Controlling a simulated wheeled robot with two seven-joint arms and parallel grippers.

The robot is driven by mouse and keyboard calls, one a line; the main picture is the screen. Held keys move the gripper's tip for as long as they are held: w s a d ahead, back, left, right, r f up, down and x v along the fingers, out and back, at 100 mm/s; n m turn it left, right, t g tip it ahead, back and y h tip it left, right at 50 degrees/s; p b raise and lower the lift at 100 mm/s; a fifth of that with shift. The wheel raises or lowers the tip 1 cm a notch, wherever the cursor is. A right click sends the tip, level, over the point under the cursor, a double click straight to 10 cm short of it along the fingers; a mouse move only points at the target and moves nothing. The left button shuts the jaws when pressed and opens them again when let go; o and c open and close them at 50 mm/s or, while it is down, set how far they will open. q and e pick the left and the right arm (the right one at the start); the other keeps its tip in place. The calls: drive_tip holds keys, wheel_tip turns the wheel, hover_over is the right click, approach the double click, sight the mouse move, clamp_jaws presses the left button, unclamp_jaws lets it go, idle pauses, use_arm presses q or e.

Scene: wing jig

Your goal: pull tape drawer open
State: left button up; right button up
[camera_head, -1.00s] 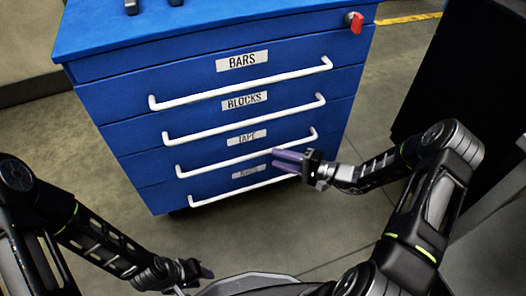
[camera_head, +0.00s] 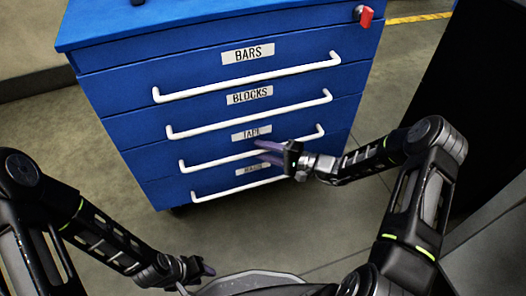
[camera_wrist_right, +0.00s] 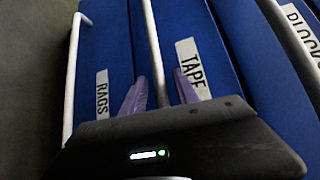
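The tape drawer (camera_head: 205,150) is the third one down in the blue cabinet and sits flush with the others. Its white bar handle (camera_head: 215,162) runs across its front, below the TAPE label (camera_head: 251,133). My right gripper (camera_head: 262,151) is at the right half of this handle. In the right wrist view the tape handle (camera_wrist_right: 152,45) passes between the two purple fingers (camera_wrist_right: 160,90), which stand apart on either side of it. I cannot tell whether either finger touches it. My left gripper (camera_head: 206,271) is low in the head view, away from the cabinet, partly seen.
The blocks handle (camera_head: 250,115) is above and the rags handle (camera_head: 225,191) close below; the rags label (camera_wrist_right: 102,94) shows in the wrist view. A red piece (camera_head: 365,16) is at the cabinet's top right corner. Floor in front is clear. A dark block (camera_head: 450,90) stands right.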

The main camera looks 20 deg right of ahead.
drive_tip(key=shift+w+a, duration=0.1)
drive_tip(key=shift+w, duration=0.05)
drive_tip(key=shift+c, duration=0.4)
clamp_jaws()
idle(1.0)
